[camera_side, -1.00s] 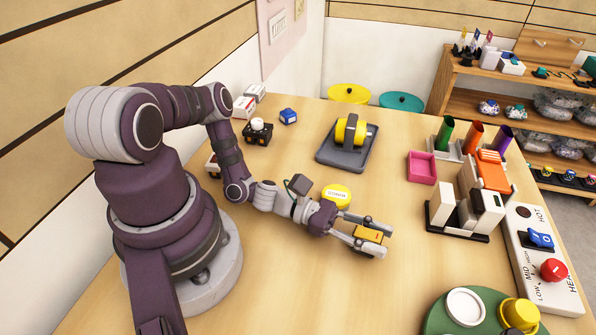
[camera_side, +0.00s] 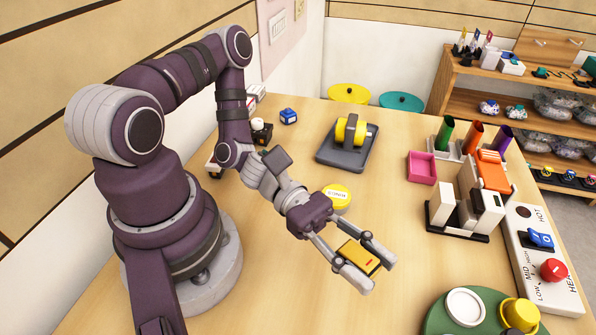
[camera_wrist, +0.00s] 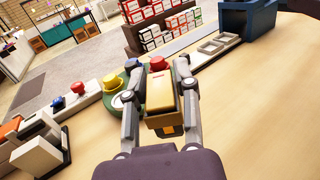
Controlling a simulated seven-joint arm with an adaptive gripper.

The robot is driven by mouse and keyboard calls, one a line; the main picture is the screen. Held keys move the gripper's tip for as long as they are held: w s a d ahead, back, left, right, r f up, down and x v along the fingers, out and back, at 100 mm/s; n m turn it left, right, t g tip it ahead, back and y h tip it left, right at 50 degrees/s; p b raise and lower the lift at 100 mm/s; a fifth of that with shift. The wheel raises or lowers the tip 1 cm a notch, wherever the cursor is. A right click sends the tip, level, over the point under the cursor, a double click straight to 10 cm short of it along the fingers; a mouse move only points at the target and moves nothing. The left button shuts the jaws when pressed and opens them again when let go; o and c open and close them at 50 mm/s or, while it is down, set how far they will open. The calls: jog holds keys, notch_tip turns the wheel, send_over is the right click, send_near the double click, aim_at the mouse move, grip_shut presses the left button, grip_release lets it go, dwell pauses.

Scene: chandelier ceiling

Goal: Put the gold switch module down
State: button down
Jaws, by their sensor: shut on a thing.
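The gold switch module (camera_side: 357,257) is a small box with a gold-yellow top and dark edges. My gripper (camera_side: 364,262) is shut on it, one finger on each side. The module appears to be held above the bare table, tilted in the side view. In the wrist view, the module (camera_wrist: 161,95) sits between the two grey fingers of my gripper (camera_wrist: 161,98), its yellow face toward the camera. Its underside is hidden in the side view.
The green tray (camera_side: 436,322) with a white dish and yellow cup is at front right. The white control panel (camera_side: 545,268) and a pink box (camera_side: 422,168) stand right.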

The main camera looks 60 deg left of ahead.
jog(key=s+f+g, duration=0.1)
jog(key=f, duration=0.1)
jog(key=s+d+f+m+g, duration=0.1)
jog(key=s+f, duration=0.1)
jog(key=f, duration=0.1)
jog(key=s+f+m+g, duration=0.1)
jog(key=s+f+g, duration=0.1)
jog(key=f, duration=0.1)
jog(key=shift+s+d+f+h, duration=0.15)
jog(key=shift+d+f+h, duration=0.05)
jog(key=shift+d+h, duration=0.15)
jog(key=shift+f, duration=0.15)
jog(key=c, duration=0.8)
grip_release()
jog(key=shift+f, duration=0.1)
